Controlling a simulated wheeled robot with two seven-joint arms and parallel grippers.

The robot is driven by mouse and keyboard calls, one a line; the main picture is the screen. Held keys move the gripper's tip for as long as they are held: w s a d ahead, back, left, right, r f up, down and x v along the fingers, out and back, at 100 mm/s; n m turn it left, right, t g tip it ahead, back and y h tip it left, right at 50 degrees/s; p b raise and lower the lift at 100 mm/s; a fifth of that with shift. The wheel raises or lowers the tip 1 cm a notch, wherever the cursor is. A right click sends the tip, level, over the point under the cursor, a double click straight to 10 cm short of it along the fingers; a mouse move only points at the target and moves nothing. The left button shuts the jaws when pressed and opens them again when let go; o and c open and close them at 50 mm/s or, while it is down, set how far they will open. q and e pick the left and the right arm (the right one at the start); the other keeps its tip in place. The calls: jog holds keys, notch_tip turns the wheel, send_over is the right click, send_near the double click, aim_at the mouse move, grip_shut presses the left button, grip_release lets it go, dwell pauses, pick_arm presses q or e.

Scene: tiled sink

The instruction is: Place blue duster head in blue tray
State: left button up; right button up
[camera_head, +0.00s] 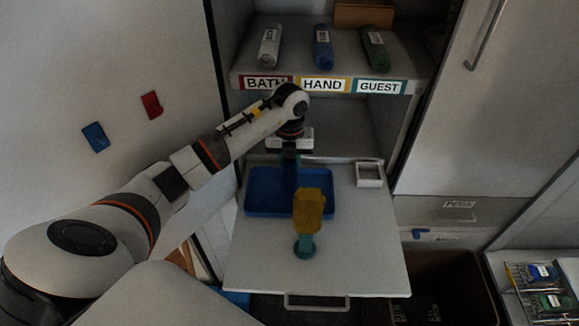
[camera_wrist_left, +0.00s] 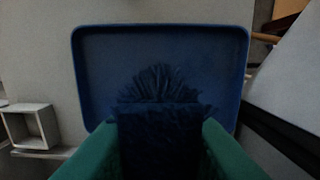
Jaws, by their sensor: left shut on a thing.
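The blue tray (camera_head: 262,205) lies on the pull-out board, and it fills the middle of the left wrist view (camera_wrist_left: 92,60). My left gripper (camera_head: 290,150) is over the back part of the tray. It is shut on the blue duster head (camera_wrist_left: 160,140), whose dark fringe (camera_wrist_left: 160,82) shows against the tray floor. In the head view the duster head (camera_head: 290,175) hangs below the gripper, within the tray's outline. I cannot tell whether it touches the tray floor. My right gripper is not in view.
A yellow duster head (camera_head: 309,203) with a teal base stands on the board (camera_head: 350,260) in front of the tray. A small white open box (camera_head: 370,174) sits at the board's back right. A shelf above holds rolled towels (camera_head: 322,47) behind labels.

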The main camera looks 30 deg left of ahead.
pick_arm(q)
notch_tip(320, 180, down, 2)
jog(key=shift+f, duration=0.1)
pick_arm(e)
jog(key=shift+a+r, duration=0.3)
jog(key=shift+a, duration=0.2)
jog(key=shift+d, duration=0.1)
pick_arm(q)
jog(key=shift+f, duration=0.25)
jog(key=o, duration=1)
jog(key=shift+r, duration=0.1)
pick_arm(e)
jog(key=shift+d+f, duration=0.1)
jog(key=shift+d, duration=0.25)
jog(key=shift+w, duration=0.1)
